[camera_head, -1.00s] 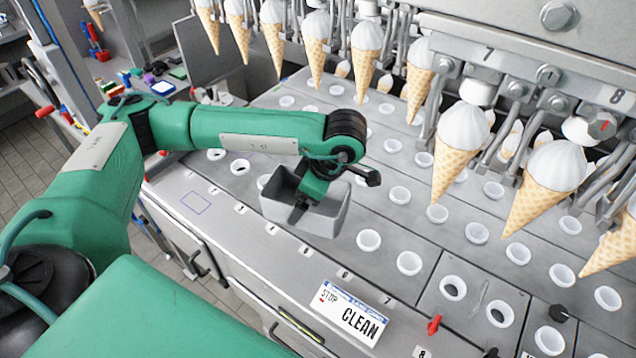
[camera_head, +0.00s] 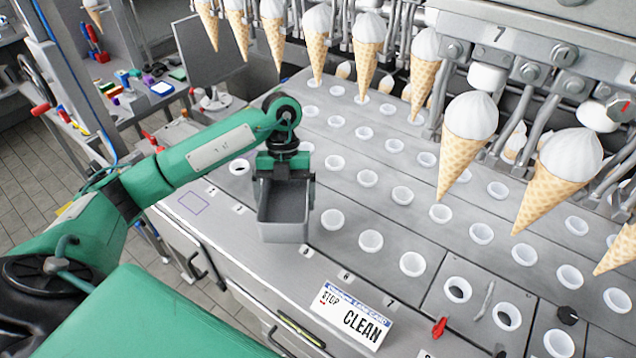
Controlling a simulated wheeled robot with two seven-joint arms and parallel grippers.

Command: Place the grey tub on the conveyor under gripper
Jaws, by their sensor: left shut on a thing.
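The grey tub (camera_head: 284,232) is a small open-topped box, seen over the left part of the conveyor (camera_head: 268,262) with its white-rimmed holes. My left gripper (camera_head: 284,172) is shut on the far wall of the tub, below the dark wrist. The tub hangs roughly level near the front edge of the conveyor; I cannot tell whether its bottom touches the surface. The inside of the tub looks empty. Hanging cone grippers hold ice cream cones (camera_head: 469,142) above the conveyor at the back and right. My right gripper is not in view.
A white CLEAN sign (camera_head: 345,318) lies on the front of the conveyor, with a red knob (camera_head: 439,327) to its right. A printed square outline (camera_head: 193,202) is left of the tub. A workbench (camera_head: 150,104) with small coloured items stands at the left back.

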